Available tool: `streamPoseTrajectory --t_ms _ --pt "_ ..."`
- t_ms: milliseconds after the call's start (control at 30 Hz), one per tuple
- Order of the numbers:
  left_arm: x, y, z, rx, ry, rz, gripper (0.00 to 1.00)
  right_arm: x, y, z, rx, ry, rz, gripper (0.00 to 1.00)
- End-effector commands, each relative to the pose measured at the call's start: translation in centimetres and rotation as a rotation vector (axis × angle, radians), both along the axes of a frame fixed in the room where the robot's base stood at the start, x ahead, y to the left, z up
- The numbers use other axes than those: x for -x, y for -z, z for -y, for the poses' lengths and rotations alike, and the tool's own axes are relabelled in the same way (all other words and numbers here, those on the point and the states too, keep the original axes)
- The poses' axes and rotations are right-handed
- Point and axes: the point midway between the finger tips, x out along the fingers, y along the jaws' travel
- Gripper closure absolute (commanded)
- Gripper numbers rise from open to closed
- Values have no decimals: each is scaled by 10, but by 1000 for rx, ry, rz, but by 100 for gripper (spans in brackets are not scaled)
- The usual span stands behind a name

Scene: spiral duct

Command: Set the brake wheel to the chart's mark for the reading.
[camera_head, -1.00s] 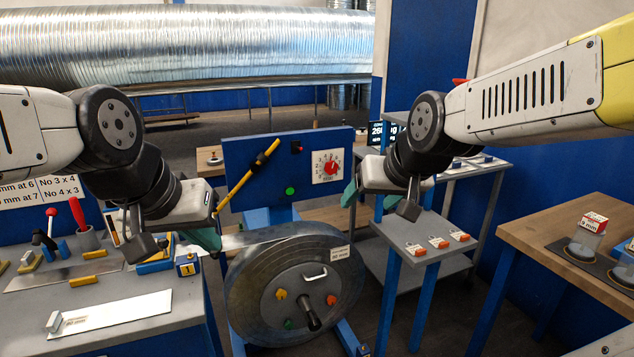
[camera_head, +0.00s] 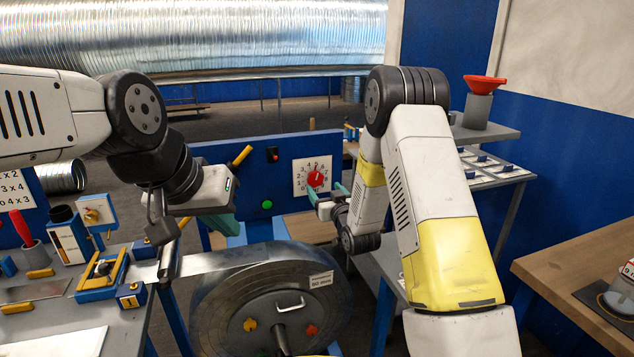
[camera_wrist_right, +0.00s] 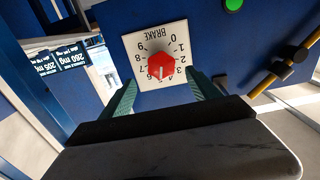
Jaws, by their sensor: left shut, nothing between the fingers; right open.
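The brake wheel is a red knob (camera_head: 315,179) on a white numbered dial (camera_head: 299,178) on the blue panel. In the right wrist view the knob (camera_wrist_right: 161,65) appears upside down, its pale mark pointing roughly toward 5; the exact setting is unclear. My right gripper (camera_head: 327,191) is open in front of the dial, its teal fingers (camera_wrist_right: 163,78) either side of the knob with visible gaps. My left gripper (camera_head: 224,226) is shut and empty, left of the panel above the strip coil. The chart (camera_head: 12,188) is cut off at the left edge.
A large steel strip coil (camera_head: 215,305) stands below the panel. Two dark displays (camera_wrist_right: 60,58) with inverted text show beside the panel in the wrist view. The left bench (camera_head: 125,325) holds tools and blocks. A wooden table (camera_head: 575,270) stands right.

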Motion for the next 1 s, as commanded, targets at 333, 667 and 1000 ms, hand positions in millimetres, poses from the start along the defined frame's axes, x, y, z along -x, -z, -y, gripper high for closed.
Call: streamPoseTrajectory --t_ms 333,667,1000 --pt "0 0 0 0 0 0 100 -45 1 -16 -2 -4 9 29" --pt "0 0 0 0 0 0 100 -73 1 -25 -2 -3 8 29" --pt "0 0 0 0 0 0 100 -73 0 -25 -2 -3 7 51"
